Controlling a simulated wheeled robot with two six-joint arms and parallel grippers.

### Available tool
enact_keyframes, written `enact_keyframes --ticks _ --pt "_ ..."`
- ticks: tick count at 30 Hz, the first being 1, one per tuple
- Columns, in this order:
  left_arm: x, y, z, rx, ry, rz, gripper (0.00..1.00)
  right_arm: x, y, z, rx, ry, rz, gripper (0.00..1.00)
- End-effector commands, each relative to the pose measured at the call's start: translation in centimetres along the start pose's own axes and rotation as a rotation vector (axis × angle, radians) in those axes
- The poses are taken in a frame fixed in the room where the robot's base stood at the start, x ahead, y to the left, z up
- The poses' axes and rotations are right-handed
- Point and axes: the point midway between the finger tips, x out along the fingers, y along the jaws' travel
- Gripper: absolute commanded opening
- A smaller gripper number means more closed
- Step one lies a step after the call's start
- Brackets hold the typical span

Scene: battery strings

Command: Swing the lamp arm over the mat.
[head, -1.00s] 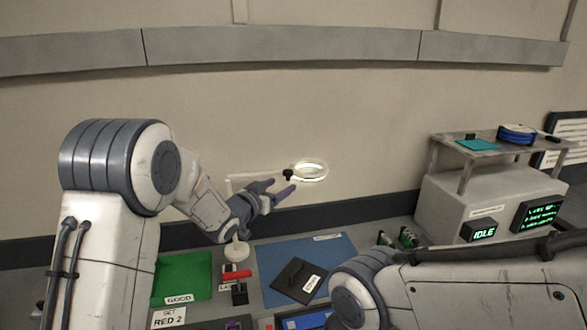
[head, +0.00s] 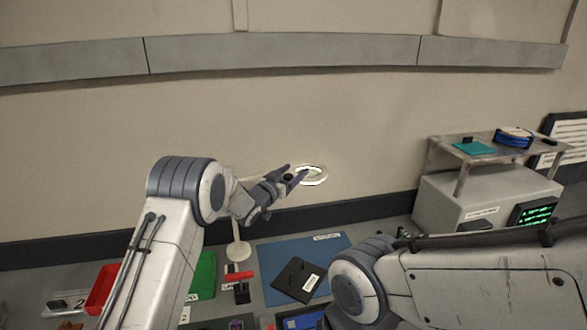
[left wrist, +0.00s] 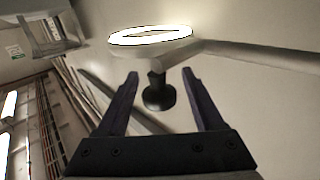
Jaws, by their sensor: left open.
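The lamp has a glowing white ring head (head: 311,175) on a thin pale arm, with its round base (head: 239,249) on the bench. In the head view the ring shows above the far edge of the blue mat (head: 275,256). My left gripper (head: 296,171) is open at the near left side of the ring. In the left wrist view the open fingers (left wrist: 160,73) stand on either side of a black knob (left wrist: 157,95) below the ring (left wrist: 150,35). I cannot tell whether they touch it. My right gripper is out of view.
A black plate (head: 298,280) lies on the mat. A red-handled lever (head: 240,278), a green tray (head: 203,275) and a red bin (head: 102,288) are to the left. A grey machine with a shelf (head: 480,150) stands at right. My right arm covers the near right.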

Motion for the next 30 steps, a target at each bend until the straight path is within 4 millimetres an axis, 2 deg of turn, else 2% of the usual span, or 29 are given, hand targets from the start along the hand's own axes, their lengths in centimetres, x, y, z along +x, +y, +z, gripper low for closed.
enact_keyframes --ticks 9,10,14,15,30 --pt "0.30 0.00 -0.01 0.000 0.001 0.000 0.69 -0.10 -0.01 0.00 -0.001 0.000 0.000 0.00" --pt "0.30 0.00 -0.01 0.000 0.001 0.000 0.65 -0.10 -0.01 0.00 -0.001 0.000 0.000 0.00" --pt "0.29 0.00 -0.01 0.001 0.001 0.000 0.15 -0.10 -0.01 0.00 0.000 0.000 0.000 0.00" --pt "0.29 0.00 -0.01 0.001 0.001 0.000 0.00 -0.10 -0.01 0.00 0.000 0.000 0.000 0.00" --pt "0.27 0.00 -0.02 0.001 0.001 0.000 0.00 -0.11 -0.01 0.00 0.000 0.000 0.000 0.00"
